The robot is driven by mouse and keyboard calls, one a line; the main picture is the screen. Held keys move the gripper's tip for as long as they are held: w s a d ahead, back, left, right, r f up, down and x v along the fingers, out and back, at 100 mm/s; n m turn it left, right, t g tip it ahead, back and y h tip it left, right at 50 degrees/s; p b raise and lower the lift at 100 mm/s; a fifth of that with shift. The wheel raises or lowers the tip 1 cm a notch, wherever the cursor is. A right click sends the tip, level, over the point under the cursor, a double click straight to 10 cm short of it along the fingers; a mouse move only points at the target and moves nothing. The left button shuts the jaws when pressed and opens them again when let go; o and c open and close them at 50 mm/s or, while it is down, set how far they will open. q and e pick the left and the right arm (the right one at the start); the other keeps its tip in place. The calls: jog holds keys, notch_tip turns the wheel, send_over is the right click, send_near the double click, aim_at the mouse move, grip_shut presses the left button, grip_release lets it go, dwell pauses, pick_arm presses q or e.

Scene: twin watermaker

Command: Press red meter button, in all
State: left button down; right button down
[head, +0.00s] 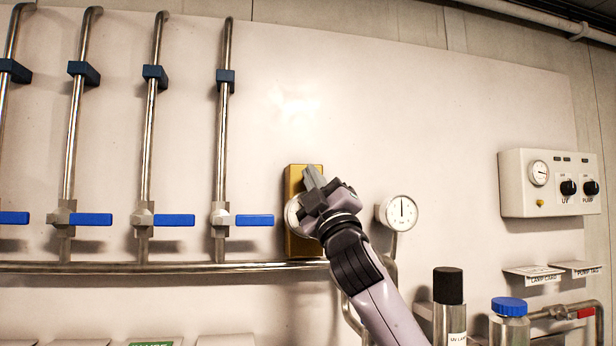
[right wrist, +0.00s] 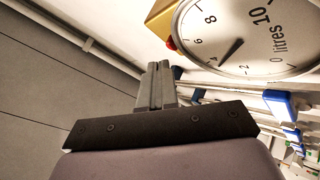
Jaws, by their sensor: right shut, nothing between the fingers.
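The meter is a gold box (head: 292,182) on the white wall panel, with a round white dial (head: 292,214) partly hidden by my right gripper in the head view. The right wrist view shows the dial (right wrist: 250,35) close up, marked in litres, with its needle near 4. The red button (right wrist: 171,43) sticks out beside the dial at the edge of the gold box. My right gripper (head: 312,178) is shut and empty in front of the meter. In the right wrist view its fingertips (right wrist: 158,68) show below and left of the button, apart from it in the picture. My left gripper is out of view.
Steel pipes with blue-handled valves (head: 174,220) stand left of the meter. A small pressure gauge (head: 401,213) is just right of it. A control box with knobs (head: 548,183) hangs further right. Black-topped (head: 448,286) and blue-capped (head: 509,307) cylinders stand at lower right.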

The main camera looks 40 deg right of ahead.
jog(key=shift+w, duration=0.1)
dwell(0.3)
jog(key=shift+w+d, duration=0.2)
jog(key=shift+w, duration=0.1)
jog(key=shift+w+d+p, duration=0.25)
jog(key=shift+w+p, duration=0.05)
jog(key=shift+w, duration=0.05)
dwell(0.8)
dwell(0.3)
jog(key=shift+s+a, duration=0.45)
jog(key=shift+s, duration=0.25)
jog(key=shift+s+a, duration=0.4)
jog(key=shift+s, duration=0.35)
jog(key=shift+s+a, duration=0.4)
jog(key=shift+s, duration=0.3)
jog(key=shift+s+a, duration=0.4)
jog(key=shift+s, duration=0.35)
